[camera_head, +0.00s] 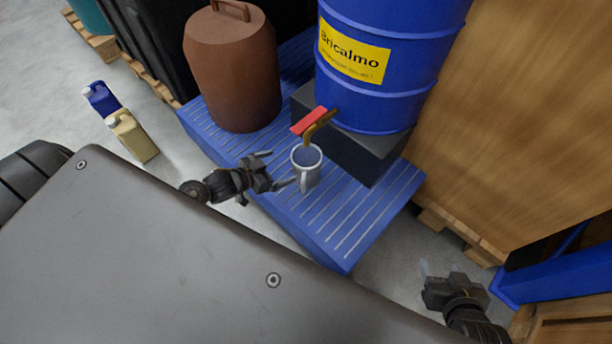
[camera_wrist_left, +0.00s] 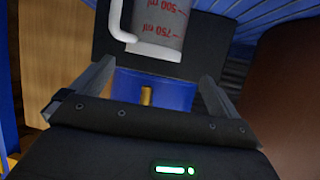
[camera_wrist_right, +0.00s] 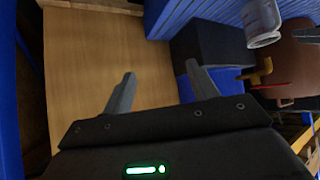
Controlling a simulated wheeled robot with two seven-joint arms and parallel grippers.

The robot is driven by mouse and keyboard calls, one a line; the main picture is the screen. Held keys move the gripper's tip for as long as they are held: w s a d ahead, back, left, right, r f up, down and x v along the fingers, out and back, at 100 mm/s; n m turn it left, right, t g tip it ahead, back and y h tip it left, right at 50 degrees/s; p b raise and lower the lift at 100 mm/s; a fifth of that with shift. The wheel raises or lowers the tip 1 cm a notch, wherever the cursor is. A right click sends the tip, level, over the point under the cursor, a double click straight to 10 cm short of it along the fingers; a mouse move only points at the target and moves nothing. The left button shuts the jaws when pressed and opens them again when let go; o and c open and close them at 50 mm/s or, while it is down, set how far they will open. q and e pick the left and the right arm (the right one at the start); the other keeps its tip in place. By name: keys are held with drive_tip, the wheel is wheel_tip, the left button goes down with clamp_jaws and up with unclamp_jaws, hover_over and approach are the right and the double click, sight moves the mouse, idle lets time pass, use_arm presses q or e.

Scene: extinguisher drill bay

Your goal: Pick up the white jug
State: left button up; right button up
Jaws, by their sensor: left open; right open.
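The white jug (camera_head: 309,174) stands upright on the blue slatted platform (camera_head: 345,235), just below the brass tap (camera_head: 318,128). Its handle is on the side toward me. It also shows at the top of the left wrist view (camera_wrist_left: 160,28), with red volume marks, and at the top right of the right wrist view (camera_wrist_right: 262,20). My left gripper (camera_head: 277,169) is open and empty, just left of the jug with its fingers pointing at it. My right gripper (camera_head: 428,270) is open and empty, low at the right, well away from the jug.
A blue drum (camera_head: 385,95) with a yellow label stands on a dark block (camera_head: 345,155) behind the jug. A brown container (camera_head: 232,70) stands on the platform's left part. A wooden crate (camera_head: 520,120) is at right.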

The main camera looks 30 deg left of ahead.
use_arm(q)
drive_tip(key=b, duration=0.2)
approach(317, 154)
drive_tip(key=b+x, duration=0.1)
drive_tip(key=x, duration=0.3)
drive_tip(key=shift+r, duration=0.1)
drive_tip(key=c, duration=1.1)
drive_tip(key=shift+o, duration=0.2)
use_arm(e)
drive_tip(key=w+a+r+n+t+y, duration=0.2)
drive_tip(key=a+r+t+y, duration=0.3)
drive_tip(key=r, duration=0.6)
drive_tip(key=shift+w+a+r+t+y, duration=0.3)
drive_tip(key=shift+w+a+t+y, duration=0.1)
drive_tip(key=shift+a+t, duration=0.8)
use_arm(q)
drive_tip(key=shift+r, duration=0.15)
